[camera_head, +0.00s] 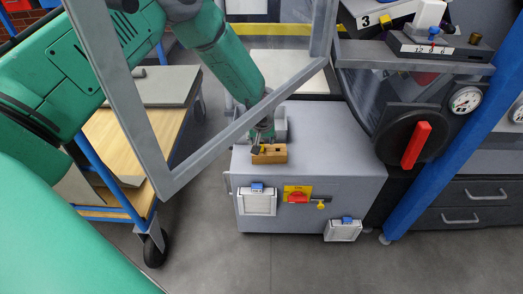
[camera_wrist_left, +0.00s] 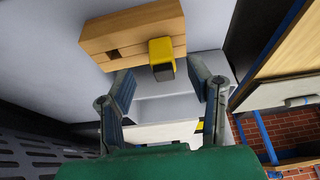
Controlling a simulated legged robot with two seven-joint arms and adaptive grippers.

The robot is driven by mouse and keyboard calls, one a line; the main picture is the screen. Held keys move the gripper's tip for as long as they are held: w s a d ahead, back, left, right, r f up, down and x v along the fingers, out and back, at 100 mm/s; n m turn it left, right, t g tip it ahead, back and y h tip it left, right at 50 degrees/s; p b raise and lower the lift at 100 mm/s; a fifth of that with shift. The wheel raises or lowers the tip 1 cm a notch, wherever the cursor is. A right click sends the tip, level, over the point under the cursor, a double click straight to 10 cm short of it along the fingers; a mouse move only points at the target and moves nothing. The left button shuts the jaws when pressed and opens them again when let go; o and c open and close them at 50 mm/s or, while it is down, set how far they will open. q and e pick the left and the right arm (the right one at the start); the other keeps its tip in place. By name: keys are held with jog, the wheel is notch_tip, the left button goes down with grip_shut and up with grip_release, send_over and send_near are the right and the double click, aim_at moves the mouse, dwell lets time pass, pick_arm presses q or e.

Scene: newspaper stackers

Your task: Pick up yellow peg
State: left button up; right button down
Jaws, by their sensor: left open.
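The yellow peg (camera_wrist_left: 161,50) stands out from a wooden block (camera_wrist_left: 95,38) in the left wrist view, its dark end face showing. A square empty hole is beside it in the block. In the head view the wooden block (camera_head: 271,157) sits on top of the grey cabinet (camera_head: 330,150), and the peg is too small there to make out clearly. My left gripper (camera_head: 262,138) is just above and behind the block. In the wrist view my left gripper (camera_wrist_left: 161,80) is open, one finger on either side of the peg's line, no finger visibly touching it. My right gripper is not in view.
A wooden-topped cart (camera_head: 110,130) stands at the left. A grey metal frame (camera_head: 240,125) crosses in front of my left arm. At the right are a red handle (camera_head: 416,145), gauges and a blue post (camera_head: 440,150). Most of the cabinet top right of the block is clear.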

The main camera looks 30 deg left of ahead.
aim_at(261, 143)
pick_arm(q)
jog(key=x, duration=0.3)
jog(key=shift+s+a+f+b, duration=0.1)
jog(key=shift+a+f+b, duration=0.1)
jog(key=shift+a+b, duration=0.15)
jog(key=shift+d+r, duration=0.15)
jog(key=shift+d, duration=0.1)
jog(key=c, duration=0.4)
jog(key=shift+d, duration=0.1)
jog(key=c, duration=0.6)
jog(key=shift+c, duration=0.2)
